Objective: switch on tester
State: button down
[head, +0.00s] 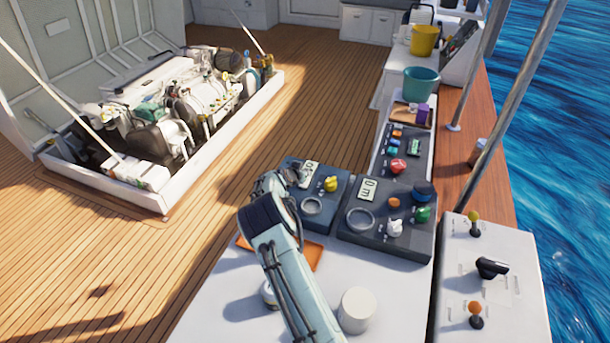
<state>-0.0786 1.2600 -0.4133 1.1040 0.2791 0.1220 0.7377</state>
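Two dark control boxes stand side by side on the white bench, and I cannot tell which is the tester. The left box (338,205) has a small display (309,174), a yellow knob (331,184) and a round ring (312,206). The right box (380,237) has a display (368,190), a larger ring (360,220), and orange, blue, green and white (395,227) knobs. My gripper (294,177) is at the left box's upper left edge, beside its display. Its fingers are too small and partly hidden to read, and contact is unclear.
A panel (421,143) with a red knob (398,166) lies behind the boxes. A white lever console (508,255) stands at right. A white cylinder (357,310) and a partly hidden orange sheet (316,256) lie near my arm. The open engine hatch (225,145) is at left.

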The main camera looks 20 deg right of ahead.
jog(key=shift+f, duration=0.55)
jog(key=shift+w+d+f+g+y, duration=0.15)
jog(key=shift+d+f+g+y, duration=0.15)
jog(key=shift+s+a+f, duration=0.15)
jog(key=shift+s+a, duration=0.45)
jog(key=shift+a, duration=0.15)
